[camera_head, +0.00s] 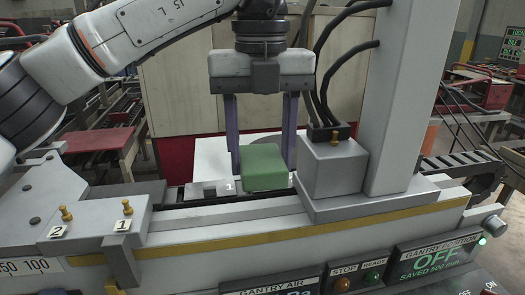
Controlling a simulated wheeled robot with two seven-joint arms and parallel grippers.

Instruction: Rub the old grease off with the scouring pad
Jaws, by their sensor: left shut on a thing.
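A green block, which looks like the scouring pad (264,167), is in the middle of the head view, between the fingers of my left gripper (262,160). The gripper points straight down with its two purple fingers on either side of the pad, and it is shut on the pad. The pad is low over the dark rail of the machine; I cannot tell whether it touches the surface below. No old grease can be made out; the surface under the pad is hidden. My right gripper is not in view.
A grey block (334,168) with cables stands close right of the pad, beside a tall grey column (396,100). A clear piece marked 1 (229,187) lies just left. Brass pegs (127,208) stand on the left bracket. A control panel (435,257) reads OFF.

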